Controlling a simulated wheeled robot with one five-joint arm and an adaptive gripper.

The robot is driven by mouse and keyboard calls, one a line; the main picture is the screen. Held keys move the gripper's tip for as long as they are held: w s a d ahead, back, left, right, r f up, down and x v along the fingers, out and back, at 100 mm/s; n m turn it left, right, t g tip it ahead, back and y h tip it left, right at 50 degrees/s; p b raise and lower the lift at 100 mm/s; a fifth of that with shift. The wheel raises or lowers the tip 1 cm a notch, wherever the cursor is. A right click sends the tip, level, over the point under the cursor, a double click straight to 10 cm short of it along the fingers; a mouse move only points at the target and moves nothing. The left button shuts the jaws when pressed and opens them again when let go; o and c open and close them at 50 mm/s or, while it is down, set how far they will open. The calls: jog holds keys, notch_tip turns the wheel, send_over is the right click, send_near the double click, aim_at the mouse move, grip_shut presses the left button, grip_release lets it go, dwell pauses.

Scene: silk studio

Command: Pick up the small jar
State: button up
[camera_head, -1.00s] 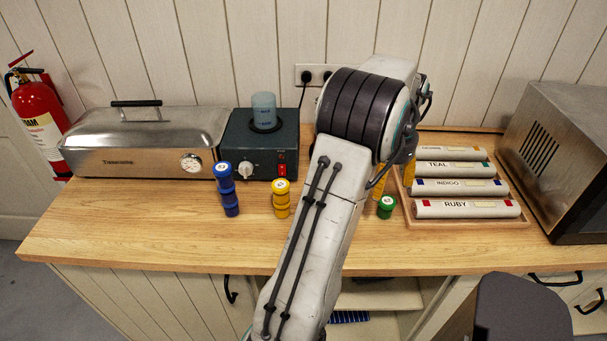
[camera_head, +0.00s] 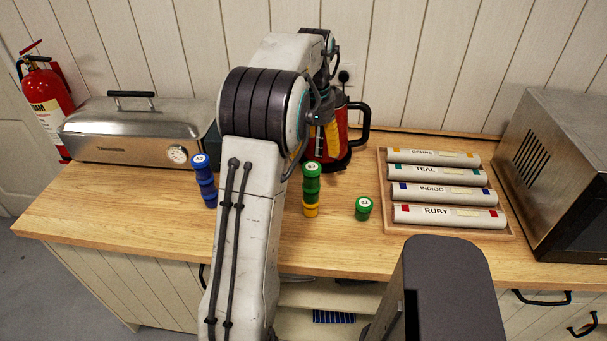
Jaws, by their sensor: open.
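Several small lidded jars stand on the wooden counter; I cannot tell which one the task means. A single green jar (camera_head: 363,209) stands alone, right of centre. A stack of jars (camera_head: 312,184), green above and yellow at the bottom, stands to its left. A stack of blue jars (camera_head: 204,182) stands left of my arm. My gripper (camera_head: 322,147) hangs beyond my arm's elbow, above and behind the green-and-yellow stack, in front of a red pot.
The red pot with a black handle (camera_head: 359,117) stands behind my gripper. A tray (camera_head: 513,236) of labelled rolls lies to the right, before a metal appliance (camera_head: 558,165). A steel box (camera_head: 130,133) stands at left. The front counter strip right of my arm is clear.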

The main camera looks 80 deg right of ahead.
aim_at(313, 167)
jog(key=m, duration=0.1)
jog(key=a+m, duration=0.1)
jog(key=m, duration=0.1)
jog(key=shift+a+y, duration=0.1)
jog(key=shift+y, duration=0.2)
jog(key=m, duration=0.3)
jog(key=shift+a+f, duration=0.1)
jog(key=shift+a, duration=0.1)
jog(key=shift+s+f+p, duration=0.1)
jog(key=shift+f+p, duration=0.25)
jog(key=shift+f, duration=3.25)
jog(key=shift+a, duration=0.1)
jog(key=c, duration=1.3)
